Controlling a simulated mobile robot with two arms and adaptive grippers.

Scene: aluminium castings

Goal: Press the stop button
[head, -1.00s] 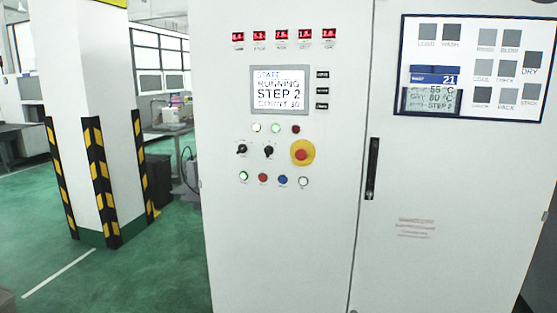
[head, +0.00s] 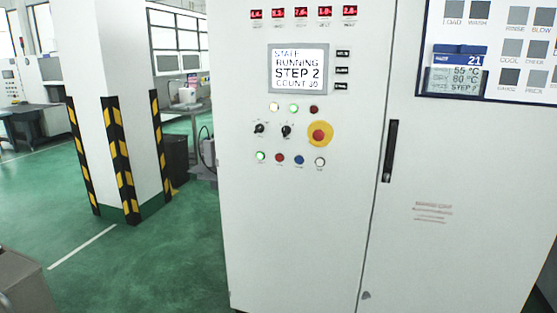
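A light grey control cabinet (head: 300,220) stands in front of me in the head view. Its panel has a large red mushroom button (head: 319,135) on a yellow round plate. Below it is a row of small buttons: a lit green one (head: 261,156), a red one (head: 280,158), a blue one (head: 299,160) and a white one (head: 320,162). Their labels are too small to read. The screen (head: 298,70) reads "RUNNING STEP 2". Neither of my grippers is in view.
Two black selector knobs (head: 286,131) sit left of the red mushroom button. A black door handle (head: 390,151) is on the right. A pillar (head: 125,110) with yellow-black guards stands at left. Green floor (head: 150,265) is open between pillar and cabinet.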

